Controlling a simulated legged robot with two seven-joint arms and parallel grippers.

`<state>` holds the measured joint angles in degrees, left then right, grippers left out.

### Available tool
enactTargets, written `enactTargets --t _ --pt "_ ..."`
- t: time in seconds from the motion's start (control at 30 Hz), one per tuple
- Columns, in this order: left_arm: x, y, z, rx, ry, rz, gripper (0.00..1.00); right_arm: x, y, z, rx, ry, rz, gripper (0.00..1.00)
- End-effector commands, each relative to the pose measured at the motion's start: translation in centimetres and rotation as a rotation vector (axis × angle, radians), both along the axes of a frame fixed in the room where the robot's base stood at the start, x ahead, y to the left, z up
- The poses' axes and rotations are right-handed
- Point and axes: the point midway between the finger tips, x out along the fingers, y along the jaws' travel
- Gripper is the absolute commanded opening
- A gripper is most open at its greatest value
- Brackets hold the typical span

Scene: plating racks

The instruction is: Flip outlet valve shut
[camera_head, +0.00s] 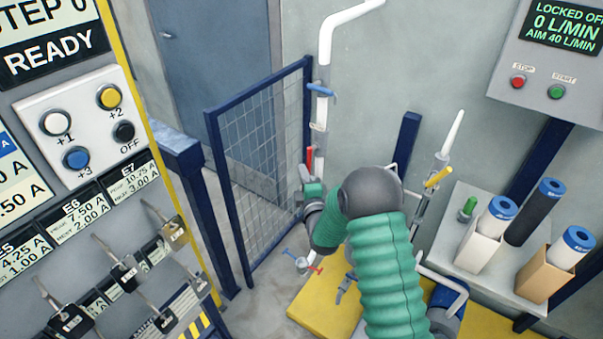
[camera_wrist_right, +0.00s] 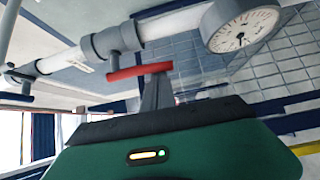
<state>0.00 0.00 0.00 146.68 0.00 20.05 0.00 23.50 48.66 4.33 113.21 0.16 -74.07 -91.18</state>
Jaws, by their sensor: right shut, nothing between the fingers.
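A red valve handle (camera_head: 309,160) sits on the white upright pipe (camera_head: 325,72) in the head view. My right gripper (camera_head: 309,186) is shut and empty just below the red handle. In the wrist view its fingertips (camera_wrist_right: 157,80) meet or nearly meet the handle's underside; I cannot tell if they touch. A blue handle (camera_head: 321,90) is higher on the same pipe. No readable label shows which valve is the outlet. My left gripper is out of view.
A round gauge (camera_wrist_right: 240,25) is beside the valve. A blue mesh gate (camera_head: 255,140) stands left of the pipe. A yellow handle (camera_head: 438,177) is on another pipe to the right. A grey shelf (camera_head: 470,258) holds filter cartridges. The display (camera_head: 565,22) reads LOCKED OFF, 0 L/MIN.

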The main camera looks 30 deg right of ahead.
Motion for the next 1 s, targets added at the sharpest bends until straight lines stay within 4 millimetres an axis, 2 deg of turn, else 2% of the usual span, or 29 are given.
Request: enactTargets --t 0.37,1.0 --pt "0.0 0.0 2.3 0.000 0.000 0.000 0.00 -0.7 -0.2 0.7 -0.052 0.120 0.001 0.00" --pt "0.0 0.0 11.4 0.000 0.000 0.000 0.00 -3.5 -1.4 2.4 -0.276 0.657 0.002 0.00"
